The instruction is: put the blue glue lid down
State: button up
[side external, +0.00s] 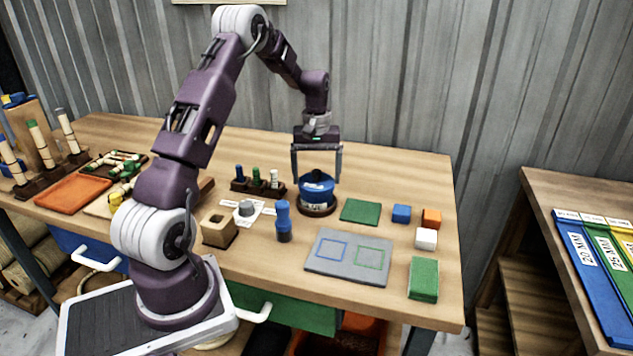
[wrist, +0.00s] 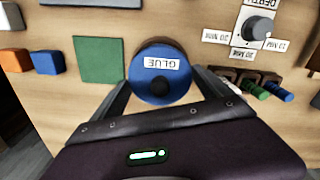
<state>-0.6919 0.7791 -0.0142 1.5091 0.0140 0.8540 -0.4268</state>
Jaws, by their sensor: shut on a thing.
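The blue glue lid (wrist: 143,85) is round, with a white GLUE label and a dark knob, in the wrist view. In the side external view the lid (side external: 317,179) is at the top of the glue pot (side external: 315,199), which stands on a dark round base (side external: 318,210). My gripper (side external: 316,178) points straight down with a finger on each side of the lid and is shut on it. The fingers of my gripper (wrist: 162,88) also flank it in the wrist view. I cannot tell whether the lid rests on the pot or is slightly clear.
A green flat square (side external: 360,211) lies just right of the pot. A grey board (side external: 340,272) with blue and green outlines lies in front. Blue (side external: 401,213), orange (side external: 432,218) and white (side external: 426,238) cubes stand right. A blue bottle (side external: 283,220) and a peg rack (side external: 257,187) are left.

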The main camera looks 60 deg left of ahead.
aim_at(318, 171)
jog(key=r, duration=0.7)
jog(key=shift+w+d+r, duration=0.1)
jog(key=shift+w+r, duration=0.1)
jog(key=shift+r, duration=0.15)
jog(key=w+d+f, duration=0.2)
jog(key=w+d, duration=0.5)
jog(key=f, duration=0.3)
jog(key=w+d+f, duration=0.1)
jog(key=f, duration=0.6)
jog(key=shift+w+d+f, duration=0.25)
jog(key=shift+w, duration=0.05)
jog(key=shift+f, duration=0.3)
jog(key=shift+f, duration=0.1)
